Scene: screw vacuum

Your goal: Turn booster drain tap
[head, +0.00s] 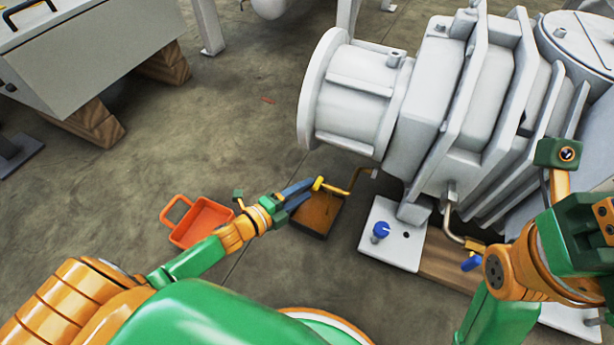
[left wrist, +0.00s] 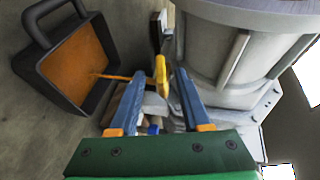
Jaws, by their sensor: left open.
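The booster drain tap has a yellow handle (head: 318,184) on a bent brass-coloured pipe (head: 357,178) under the large grey booster (head: 350,95). My left gripper (head: 297,194) reaches it from the left with its blue fingers apart. In the left wrist view the yellow handle (left wrist: 161,76) shows edge-on between the open fingers (left wrist: 158,97); contact cannot be told. A dark tray with a brown inside (head: 318,213) lies below the tap. It also shows in the left wrist view (left wrist: 100,95). My right gripper (head: 580,235) is at the right, its fingertips hidden.
An orange tray with a handle (head: 203,222) lies on the floor beside my left forearm. A grey cabinet on wooden blocks (head: 95,55) is at upper left. The floor between is mostly clear.

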